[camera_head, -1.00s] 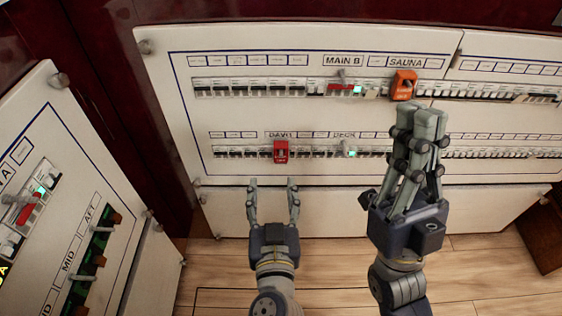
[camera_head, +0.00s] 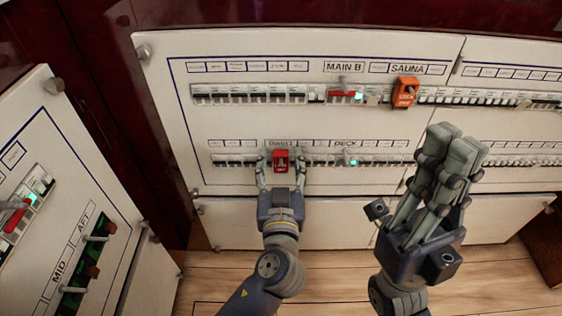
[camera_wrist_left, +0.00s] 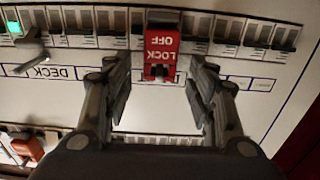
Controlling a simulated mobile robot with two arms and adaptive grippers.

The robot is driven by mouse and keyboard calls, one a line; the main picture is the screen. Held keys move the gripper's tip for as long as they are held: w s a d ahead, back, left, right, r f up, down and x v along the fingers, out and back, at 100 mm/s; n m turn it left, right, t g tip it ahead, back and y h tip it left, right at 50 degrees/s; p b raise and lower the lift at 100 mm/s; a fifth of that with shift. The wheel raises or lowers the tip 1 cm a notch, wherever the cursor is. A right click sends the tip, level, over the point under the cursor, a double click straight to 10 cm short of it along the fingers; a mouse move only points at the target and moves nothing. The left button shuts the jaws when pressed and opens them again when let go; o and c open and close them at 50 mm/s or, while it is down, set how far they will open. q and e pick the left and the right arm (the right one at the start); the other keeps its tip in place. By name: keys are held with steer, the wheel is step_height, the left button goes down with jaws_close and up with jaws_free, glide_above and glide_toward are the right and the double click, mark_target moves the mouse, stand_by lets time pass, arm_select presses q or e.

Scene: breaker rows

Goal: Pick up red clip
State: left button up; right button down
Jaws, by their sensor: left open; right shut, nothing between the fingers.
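The red clip (camera_head: 281,161) sits on the lower breaker row at the left of the panel. In the left wrist view it is a red block (camera_wrist_left: 162,50) marked "LOCK OFF", at the top centre. My left gripper (camera_head: 282,168) is open, with one finger on each side of the clip. In the left wrist view the fingers (camera_wrist_left: 160,88) stand apart, with a gap between them and the clip's sides. Whether a fingertip touches it I cannot tell. My right gripper (camera_head: 456,145) is shut and empty, in front of the panel at the right.
An orange clip (camera_head: 405,92) sits on the upper row under the "SAUNA" label. A red switch (camera_head: 342,94) is left of it. A lever (camera_wrist_left: 30,55) sticks out by the "DECK" label. A second panel (camera_head: 38,150) stands at the left. The lower white panel (camera_head: 345,222) is bare.

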arm_select(q)
steer(key=shift+w, duration=0.75)
steer(key=shift+c, duration=0.6)
steer(key=c, duration=1)
steer(key=shift+r, duration=0.1)
steer(key=shift+s+d+p, duration=0.1)
steer(key=shift+s+p, duration=0.05)
steer(key=shift+p, duration=0.15)
steer(key=s+p, duration=0.1)
steer(key=s, duration=1.6)
steer(key=shift+s, duration=0.4)
